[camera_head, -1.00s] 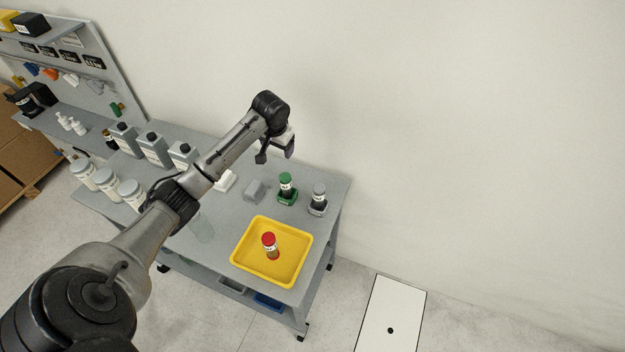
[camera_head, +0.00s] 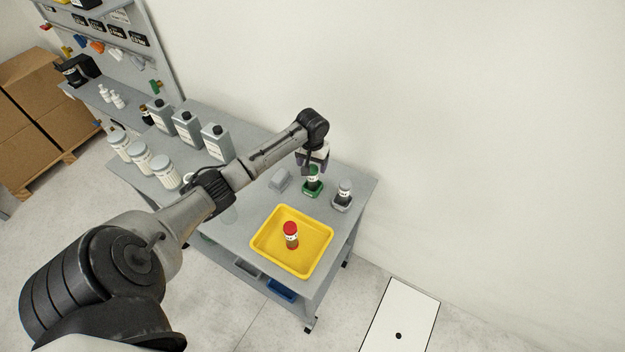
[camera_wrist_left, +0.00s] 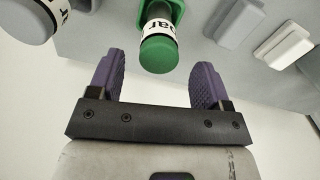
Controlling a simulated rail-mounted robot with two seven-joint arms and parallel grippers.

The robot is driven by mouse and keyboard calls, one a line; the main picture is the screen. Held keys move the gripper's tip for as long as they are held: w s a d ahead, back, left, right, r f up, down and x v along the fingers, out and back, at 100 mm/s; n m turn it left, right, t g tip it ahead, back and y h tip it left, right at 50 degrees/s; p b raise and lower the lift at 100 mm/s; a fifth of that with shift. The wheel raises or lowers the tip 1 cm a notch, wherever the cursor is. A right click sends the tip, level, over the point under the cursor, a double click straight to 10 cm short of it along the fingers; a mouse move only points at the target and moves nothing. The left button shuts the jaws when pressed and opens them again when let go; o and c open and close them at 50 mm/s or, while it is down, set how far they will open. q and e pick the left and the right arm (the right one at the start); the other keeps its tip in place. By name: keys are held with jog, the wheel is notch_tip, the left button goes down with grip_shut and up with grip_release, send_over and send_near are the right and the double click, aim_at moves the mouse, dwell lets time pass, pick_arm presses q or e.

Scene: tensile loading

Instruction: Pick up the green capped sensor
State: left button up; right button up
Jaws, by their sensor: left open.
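The green capped sensor (camera_head: 313,178) stands upright in a green holder (camera_head: 313,190) at the back right of the grey table. Its green cap (camera_wrist_left: 159,54) and white label show in the left wrist view. My left gripper (camera_head: 313,160) is just above the sensor. In the wrist view my left gripper (camera_wrist_left: 158,75) is open, with its purple fingers on either side of the cap and nothing held. In that view the cap lies near the gap between the fingertips. I cannot tell the exact height between them. My right gripper is not in view.
A grey capped sensor (camera_head: 343,194) stands close to the right. A grey block (camera_head: 279,180) lies to the left. A yellow tray (camera_head: 262,251) in front holds a red capped sensor (camera_head: 291,234). Several bottles and jars crowd the table's left side.

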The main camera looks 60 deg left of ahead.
aim_at(312, 174)
pick_arm(q)
jog(key=shift+d+f, duration=0.1)
jog(key=shift+f, duration=2.75)
jog(key=c, duration=1.1)
